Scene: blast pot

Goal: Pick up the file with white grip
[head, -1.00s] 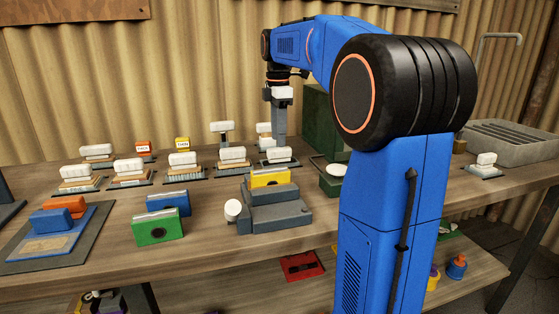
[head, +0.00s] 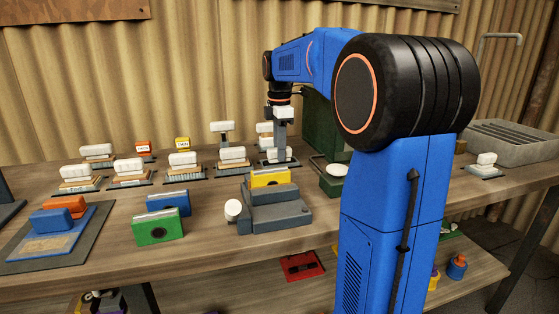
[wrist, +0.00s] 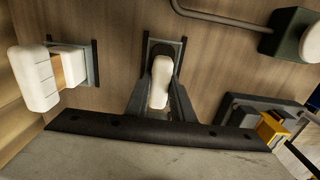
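A white grip (wrist: 159,82) on a dark flat holder lies between my gripper's fingers (wrist: 161,92) in the wrist view. I take it for the file with white grip; its working face is hidden. In the head view the white grip (head: 279,155) sits on the bench under my gripper (head: 280,150). The fingers are apart, one on each side of the grip, close to it. I cannot make out firm contact.
A brush-like tool (head: 232,156) with a white grip stands just left. The grey block with a yellow piece (head: 270,178) is in front. A green box with a white knob (head: 335,172) is to the right. Several similar tools fill the left bench.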

